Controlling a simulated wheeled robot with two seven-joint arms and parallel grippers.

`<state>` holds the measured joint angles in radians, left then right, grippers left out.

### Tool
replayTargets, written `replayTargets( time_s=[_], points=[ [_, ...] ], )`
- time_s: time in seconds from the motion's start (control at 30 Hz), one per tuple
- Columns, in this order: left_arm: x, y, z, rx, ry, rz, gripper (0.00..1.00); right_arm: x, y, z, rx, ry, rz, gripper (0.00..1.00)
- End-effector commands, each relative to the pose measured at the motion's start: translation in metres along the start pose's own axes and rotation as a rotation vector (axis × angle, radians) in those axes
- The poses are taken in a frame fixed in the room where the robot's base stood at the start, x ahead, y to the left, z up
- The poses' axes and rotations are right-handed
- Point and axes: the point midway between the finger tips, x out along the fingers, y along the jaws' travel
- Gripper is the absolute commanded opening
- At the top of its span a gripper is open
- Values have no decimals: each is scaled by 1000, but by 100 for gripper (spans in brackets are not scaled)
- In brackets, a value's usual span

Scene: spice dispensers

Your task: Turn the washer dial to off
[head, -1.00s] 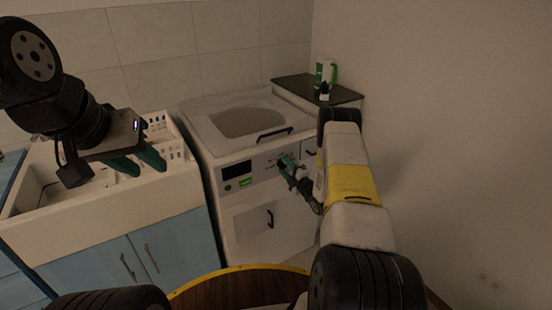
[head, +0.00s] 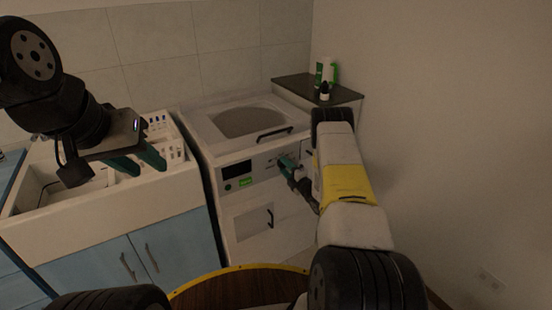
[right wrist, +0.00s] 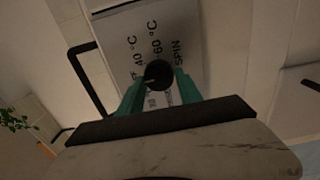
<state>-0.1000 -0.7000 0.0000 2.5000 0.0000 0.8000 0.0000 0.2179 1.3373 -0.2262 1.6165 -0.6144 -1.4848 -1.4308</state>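The white washer (head: 222,162) stands in the middle of the head view, with a dark display and a green light on its front panel. Its dark round dial (right wrist: 158,74) shows in the right wrist view, between the green fingertips of my right gripper (right wrist: 160,80). Labels 40 °C, 60 °C and SPIN are readable around the dial; another ends in F, partly hidden. A small gap or contact at the fingertips cannot be told apart. In the head view my right gripper (head: 287,166) is at the panel. My left gripper (head: 137,163) is open and empty above the sink.
A white sink unit (head: 120,220) with blue doors stands left of the washer. A dark-topped cabinet (head: 300,85) with bottles (head: 326,76) is behind it at right. A black handle (head: 273,134) is on the washer's top edge. A round wooden surface (head: 240,292) is in front.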

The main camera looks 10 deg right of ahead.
Motion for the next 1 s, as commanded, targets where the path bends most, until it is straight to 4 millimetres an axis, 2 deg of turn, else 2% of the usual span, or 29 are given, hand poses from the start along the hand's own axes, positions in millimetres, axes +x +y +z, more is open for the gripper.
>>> replayTargets(
  time_s=[0.03,0.1,0.47,0.8,1.0],
  points=[
    [0,0,0,0,0,0,36,0,-1,0,1,0,-1,54],
    [0,0,0,0,0,0,36,0,0,0,1,0,-1,62],
    [0,0,0,0,0,0,36,-5,0,0,1,-1,-2,62],
    [0,0,0,0,0,0,36,-59,-1,1,2,-1,-3,62],
    [0,0,0,0,0,0,36,-77,0,0,1,-1,-2,62]
  ],
)
